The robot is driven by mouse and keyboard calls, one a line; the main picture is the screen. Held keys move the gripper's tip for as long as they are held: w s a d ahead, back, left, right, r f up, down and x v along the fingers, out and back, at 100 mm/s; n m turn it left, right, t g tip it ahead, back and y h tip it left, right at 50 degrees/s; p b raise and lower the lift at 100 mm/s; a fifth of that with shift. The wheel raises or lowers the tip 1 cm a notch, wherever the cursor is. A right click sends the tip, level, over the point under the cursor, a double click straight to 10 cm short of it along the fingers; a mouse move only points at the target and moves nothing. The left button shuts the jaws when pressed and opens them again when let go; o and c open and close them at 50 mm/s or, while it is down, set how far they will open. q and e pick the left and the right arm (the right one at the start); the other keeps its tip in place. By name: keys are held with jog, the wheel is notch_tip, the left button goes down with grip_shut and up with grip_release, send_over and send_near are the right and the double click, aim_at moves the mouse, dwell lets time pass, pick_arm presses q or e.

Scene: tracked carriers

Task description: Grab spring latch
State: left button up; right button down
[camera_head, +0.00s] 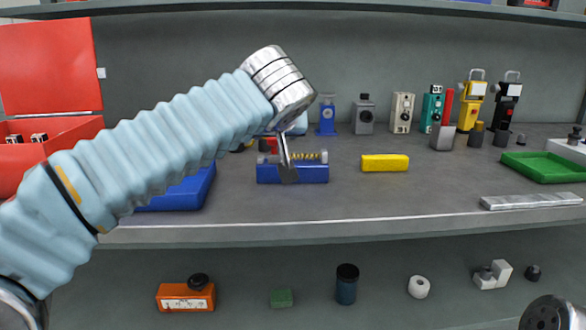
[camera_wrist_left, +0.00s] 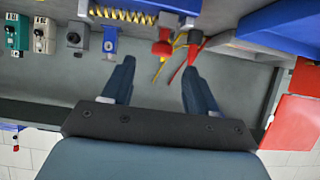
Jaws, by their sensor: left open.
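A blue block with a yellow coil spring along its top, which looks like the spring latch (camera_head: 308,174), lies on the bench in the middle of the head view. Its spring and blue body (camera_wrist_left: 168,4) show at the top edge of the left wrist view, partly cut off. My left gripper (camera_wrist_left: 158,78) is open, with nothing between its fingers. My right gripper is not in view.
A yellow block (camera_head: 385,163) lies to the right of the latch and a blue tray (camera_head: 185,195) to the left. Several upright devices, including a small blue one (camera_head: 327,118), stand behind.

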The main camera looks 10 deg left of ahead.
aim_at(274, 139)
pick_arm(q)
jog(key=p+x, duration=0.1)
jog(key=x, duration=0.6)
jog(key=shift+s+f, duration=0.1)
jog(key=shift+s, duration=0.05)
grip_shut()
dwell(1.2)
